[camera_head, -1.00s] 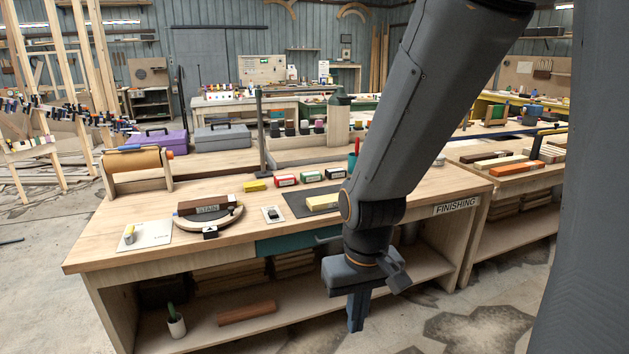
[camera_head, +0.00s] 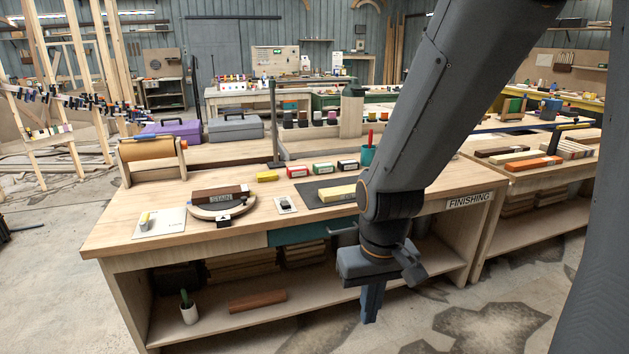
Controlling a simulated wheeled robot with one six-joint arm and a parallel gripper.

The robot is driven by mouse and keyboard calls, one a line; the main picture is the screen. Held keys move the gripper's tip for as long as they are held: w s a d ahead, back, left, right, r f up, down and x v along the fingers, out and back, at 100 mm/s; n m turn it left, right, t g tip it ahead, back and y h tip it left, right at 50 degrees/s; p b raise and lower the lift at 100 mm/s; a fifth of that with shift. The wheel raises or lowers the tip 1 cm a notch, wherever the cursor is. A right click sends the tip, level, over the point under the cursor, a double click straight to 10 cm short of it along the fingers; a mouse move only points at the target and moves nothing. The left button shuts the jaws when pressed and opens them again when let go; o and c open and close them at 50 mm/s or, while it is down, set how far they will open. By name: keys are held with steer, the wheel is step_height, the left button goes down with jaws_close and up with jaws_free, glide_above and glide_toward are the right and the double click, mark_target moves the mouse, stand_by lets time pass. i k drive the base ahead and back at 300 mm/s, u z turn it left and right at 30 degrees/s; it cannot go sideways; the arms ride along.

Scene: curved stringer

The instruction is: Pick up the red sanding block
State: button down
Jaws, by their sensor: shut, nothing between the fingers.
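The red sanding block (camera_head: 297,171) lies on the finishing bench (camera_head: 150,228), in a short row between a yellow block (camera_head: 267,177) and a green block (camera_head: 323,168). It has a pale label on its front face and nothing covers it. My gripper (camera_head: 371,305) hangs pointing down in front of the bench's front edge, below the level of the top. It is shut and empty, well to the right of the red block and nearer to me.
A dark mat (camera_head: 312,193) with a pale yellow block (camera_head: 337,193) lies before the row. A teal cup (camera_head: 368,155) stands right of it. A curved piece with a brown STAIN block (camera_head: 220,194) sits left. A lower shelf (camera_head: 215,322) holds wood and a potted plant.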

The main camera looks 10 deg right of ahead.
mark_target(297, 171)
steer(key=z, duration=0.6)
steer(key=i, duration=2.3)
steer(key=u, duration=0.8)
